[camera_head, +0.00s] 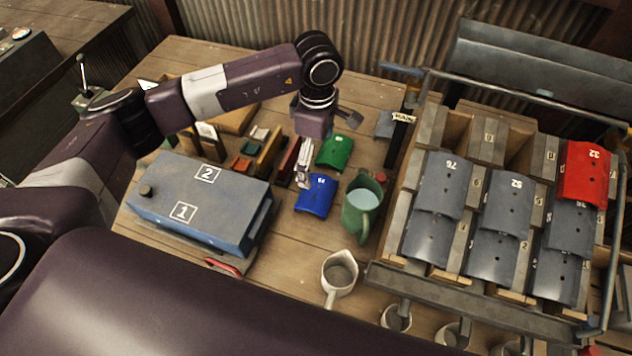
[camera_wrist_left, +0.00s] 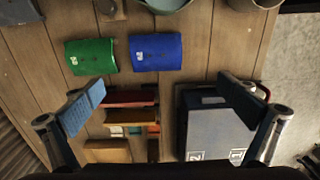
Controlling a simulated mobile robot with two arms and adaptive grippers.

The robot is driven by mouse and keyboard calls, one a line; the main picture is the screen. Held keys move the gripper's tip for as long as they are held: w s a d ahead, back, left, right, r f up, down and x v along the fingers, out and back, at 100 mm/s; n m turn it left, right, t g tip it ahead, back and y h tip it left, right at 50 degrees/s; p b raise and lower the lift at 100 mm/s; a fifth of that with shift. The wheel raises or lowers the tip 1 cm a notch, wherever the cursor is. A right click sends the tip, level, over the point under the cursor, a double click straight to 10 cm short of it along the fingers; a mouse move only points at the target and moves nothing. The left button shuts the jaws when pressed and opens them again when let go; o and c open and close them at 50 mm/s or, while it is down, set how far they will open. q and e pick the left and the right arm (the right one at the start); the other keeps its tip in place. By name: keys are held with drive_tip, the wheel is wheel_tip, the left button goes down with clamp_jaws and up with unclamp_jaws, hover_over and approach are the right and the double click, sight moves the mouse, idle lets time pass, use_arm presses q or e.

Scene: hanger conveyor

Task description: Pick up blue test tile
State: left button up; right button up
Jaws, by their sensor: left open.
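The blue test tile (camera_head: 317,198) lies on the wooden table in the middle of the head view, with a small white mark on it. It also shows in the left wrist view (camera_wrist_left: 157,53), flat and in full sight, beyond my fingertips. My left gripper (camera_head: 303,174) is open and empty. It hangs above the table just at the upper left of the blue tile. In the left wrist view the two blue-padded fingers of this gripper (camera_wrist_left: 163,104) stand wide apart, and the tile is not between them. My right gripper is not in view.
A green tile (camera_head: 335,151) lies just behind the blue one. A green mug (camera_head: 358,222) stands close at its right. A blue-grey box (camera_head: 160,185) marked 1 and 2 is at the left. A rack (camera_head: 397,215) of grey tiles and one red tile (camera_head: 583,178) fills the right.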

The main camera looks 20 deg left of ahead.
sight(317, 191)
use_arm(q)
drive_tip(key=f+b, duration=0.6)
drive_tip(key=shift+w+f, duration=0.3)
drive_tip(key=shift+a+f, duration=0.1)
drive_tip(key=shift+f, duration=0.25)
wheel_tip(317, 191, down, 2)
wheel_tip(317, 191, down, 4)
drive_tip(key=shift+w+f+p, duration=0.1)
drive_tip(key=shift+f+p, duration=0.15)
drive_tip(key=shift+p, duration=0.85)
drive_tip(key=shift+f, duration=0.55)
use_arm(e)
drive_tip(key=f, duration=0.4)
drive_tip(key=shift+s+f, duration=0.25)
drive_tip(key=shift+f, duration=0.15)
use_arm(q)
drive_tip(key=shift+w, duration=0.1)
drive_tip(key=c, duration=1.2)
